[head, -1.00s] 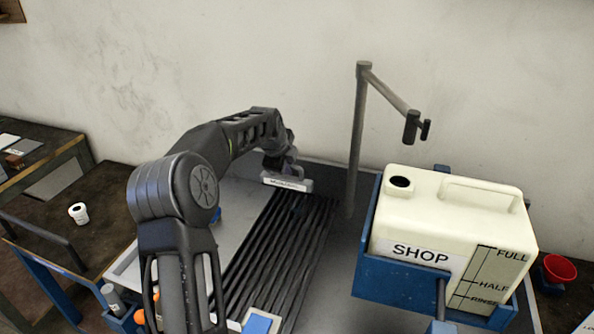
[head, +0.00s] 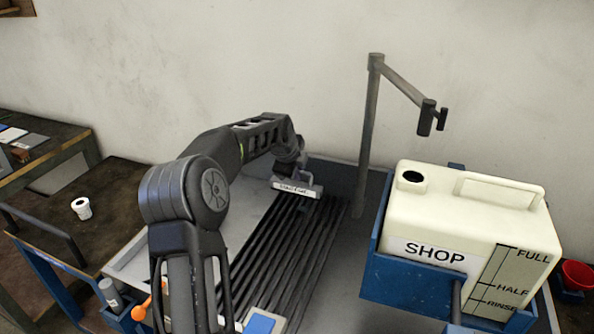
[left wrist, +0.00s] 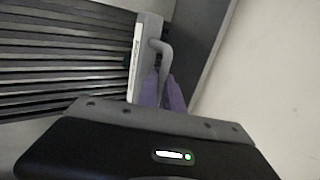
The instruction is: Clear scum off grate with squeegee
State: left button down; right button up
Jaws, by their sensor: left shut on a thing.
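My left gripper (head: 291,168) is at the back end of the dark slatted grate (head: 280,240). It is shut on the handle of a grey block with a pale label, apparently the squeegee (head: 297,190). In the left wrist view, the purple fingers (left wrist: 163,90) hold the looped handle of the squeegee (left wrist: 148,55), with its pale edge towards the grate (left wrist: 65,60). The squeegee lies across the far slats, low over them; whether it touches is unclear. I cannot make out scum on the dark slats. My right gripper is not in view.
A cream jug (head: 470,220) marked SHOP sits in a blue holder (head: 405,285) right of the grate. A grey post (head: 368,140) with an arm stands behind. A white cup (head: 81,208) is on the left bench. A red cup (head: 577,274) is at far right.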

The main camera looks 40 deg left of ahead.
aim_at(297, 183)
pick_arm(q)
jog(key=shift+f+b, duration=1.25)
jog(key=shift+f, duration=0.9)
jog(key=shift+f+b, duration=0.65)
jog(key=shift+f, duration=0.25)
jog(key=shift+w+d+r+b, duration=0.1)
jog(key=shift+w+d+b, duration=0.15)
jog(key=shift+d, duration=0.7)
jog(key=shift+w+d+b, duration=0.15)
jog(key=shift+w+d, duration=0.2)
jog(key=shift+d, duration=0.6)
jog(key=shift+w, duration=0.1)
jog(key=shift+w, duration=0.2)
jog(key=shift+w+a+p, duration=0.15)
jog(key=shift+p, duration=0.15)
